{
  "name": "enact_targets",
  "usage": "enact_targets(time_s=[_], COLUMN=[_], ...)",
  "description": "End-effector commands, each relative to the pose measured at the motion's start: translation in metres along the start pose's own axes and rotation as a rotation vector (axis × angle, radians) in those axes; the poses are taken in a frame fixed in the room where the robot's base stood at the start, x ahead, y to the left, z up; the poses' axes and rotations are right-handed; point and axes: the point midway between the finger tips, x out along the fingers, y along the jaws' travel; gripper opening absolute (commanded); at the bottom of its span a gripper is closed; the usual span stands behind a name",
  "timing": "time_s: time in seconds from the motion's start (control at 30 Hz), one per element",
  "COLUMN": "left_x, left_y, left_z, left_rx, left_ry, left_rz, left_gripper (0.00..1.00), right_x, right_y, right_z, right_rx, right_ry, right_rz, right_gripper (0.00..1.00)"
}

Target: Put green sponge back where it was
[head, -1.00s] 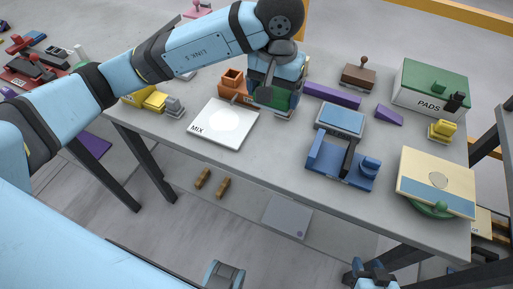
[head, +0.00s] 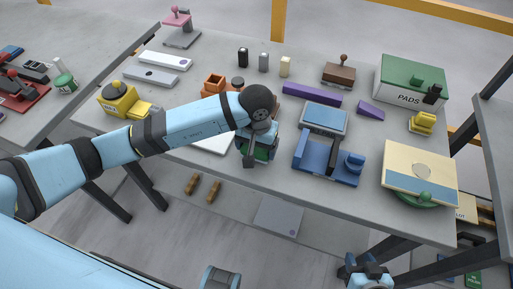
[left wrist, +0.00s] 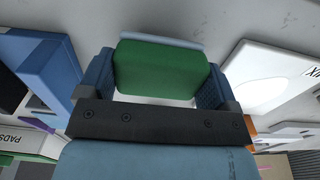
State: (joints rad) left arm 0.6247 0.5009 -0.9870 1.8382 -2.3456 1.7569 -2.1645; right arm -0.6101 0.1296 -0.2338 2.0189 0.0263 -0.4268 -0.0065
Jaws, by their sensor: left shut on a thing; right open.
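The green sponge (head: 262,154) is mostly hidden by my left arm in the head view. In the left wrist view it is a green block (left wrist: 160,70) between the two blue fingers. My left gripper (head: 258,157) is shut on it near the front edge of the grey table, between the white MIX board (head: 213,144) and the blue stand (head: 325,171). I cannot tell whether the sponge touches the table. My right gripper (head: 368,275) is open and empty at the bottom of the head view, in front of the table.
A cream board (head: 410,160) lies on a green dish (head: 432,199) at the front right. The green-topped PADS box (head: 408,97) stands at the back right. A yellow object (head: 117,98) is left.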

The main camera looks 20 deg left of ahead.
Motion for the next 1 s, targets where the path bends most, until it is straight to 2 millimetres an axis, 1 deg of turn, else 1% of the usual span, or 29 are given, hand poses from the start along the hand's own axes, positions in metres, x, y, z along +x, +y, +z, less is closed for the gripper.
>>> enact_targets(time_s=[0.03, 0.1, 0.33, 0.47, 0.5, 0.53, 0.57, 0.83, 0.9, 0.97, 1.0], left_x=[0.009, 0.014, 0.015, 0.02, 0.019, 0.018, 0.018, 0.015, 0.011, 0.004, -0.002], left_y=[0.0, 0.0, 0.0, 0.0, 0.0, 0.0, 0.0, 0.0, 0.0, 0.0, -0.001], left_z=[0.001, 0.001, 0.0, 0.0, 0.0, 0.0, 0.0, 0.0, 0.0, -0.001, -0.001], left_rx=[-0.001, 0.0, 0.0, 0.001, 0.001, 0.001, 0.001, 0.001, 0.0, 0.001, 0.001], left_ry=[-0.004, -0.002, 0.0, 0.001, 0.0, 0.0, 0.0, 0.0, -0.001, 0.004, 0.005], left_rz=[0.0, 0.0, 0.0, -0.001, -0.001, 0.0, 0.0, 0.0, 0.0, -0.001, -0.001], left_gripper=[0.65, 0.65, 0.65, 0.65, 0.89, 0.96, 1.0, 1.0, 1.0, 1.0, 1.0], right_x=[-0.001, -0.001, -0.001, 0.003, 0.002, 0.002, 0.002, 0.0, -0.003, -0.001, 0.0], right_y=[0.0, 0.0, 0.0, 0.0, 0.0, 0.0, 0.0, 0.0, 0.0, 0.0, 0.0], right_z=[-0.001, -0.002, -0.002, 0.003, 0.002, 0.002, 0.002, -0.002, -0.007, -0.003, -0.002], right_rx=[-0.001, -0.001, -0.001, 0.001, 0.002, 0.002, 0.002, 0.002, -0.001, -0.001, -0.001], right_ry=[0.001, 0.002, 0.003, 0.001, 0.0, -0.001, -0.002, 0.001, 0.004, 0.007, 0.006], right_rz=[0.0, 0.0, 0.0, -0.001, -0.001, -0.001, -0.001, -0.001, 0.0, 0.0, 0.0], right_gripper=[0.43, 0.43, 0.43, 0.43, 0.43, 0.43, 0.43, 0.43, 0.43, 0.43, 0.43])
